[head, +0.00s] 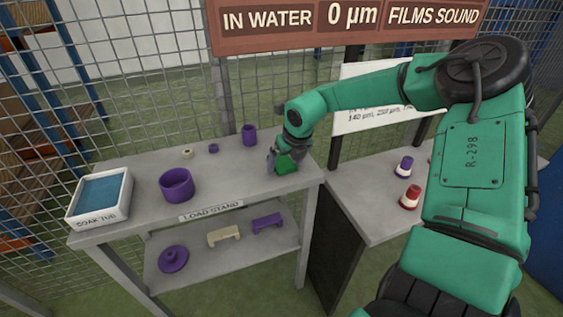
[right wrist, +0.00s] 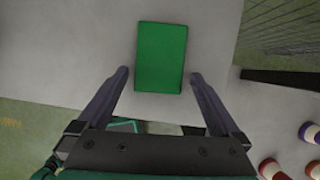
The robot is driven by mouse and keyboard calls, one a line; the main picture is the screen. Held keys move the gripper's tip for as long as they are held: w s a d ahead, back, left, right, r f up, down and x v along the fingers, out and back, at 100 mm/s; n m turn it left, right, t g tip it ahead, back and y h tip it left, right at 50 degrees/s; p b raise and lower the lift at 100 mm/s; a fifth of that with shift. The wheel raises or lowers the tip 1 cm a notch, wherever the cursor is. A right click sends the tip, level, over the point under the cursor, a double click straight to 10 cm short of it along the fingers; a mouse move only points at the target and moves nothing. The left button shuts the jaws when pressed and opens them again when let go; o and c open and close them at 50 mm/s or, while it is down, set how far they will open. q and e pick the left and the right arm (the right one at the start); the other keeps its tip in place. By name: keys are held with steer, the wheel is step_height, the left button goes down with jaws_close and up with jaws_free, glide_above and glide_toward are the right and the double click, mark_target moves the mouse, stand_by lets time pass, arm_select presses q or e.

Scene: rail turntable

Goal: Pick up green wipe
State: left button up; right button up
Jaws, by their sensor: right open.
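The green wipe (head: 287,167) lies on the top shelf of the load stand near its right end, partly hidden by my right gripper. In the right wrist view the wipe (right wrist: 161,50) is a flat green rectangle on the grey top. My right gripper (head: 276,159) is over the wipe and pointing down. In the right wrist view its open fingers (right wrist: 160,76) appear on either side of the wipe's near end, with a gap on each side. Nothing is held. My left gripper is not in view.
The load stand (head: 225,190) also holds a purple bowl (head: 177,185), a purple cup (head: 249,135), small rings and a soak tub (head: 100,197). Purple and beige parts lie on its lower shelf. Red-and-white (head: 410,198) and purple-and-white pieces stand on the right table.

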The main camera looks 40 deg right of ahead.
mark_target(286, 166)
steer(key=shift+s, duration=0.1)
steer(key=c, duration=1.2)
step_height(286, 166, up, 10)
steer(key=shift+r, duration=0.1)
steer(key=shift+c, duration=0.2)
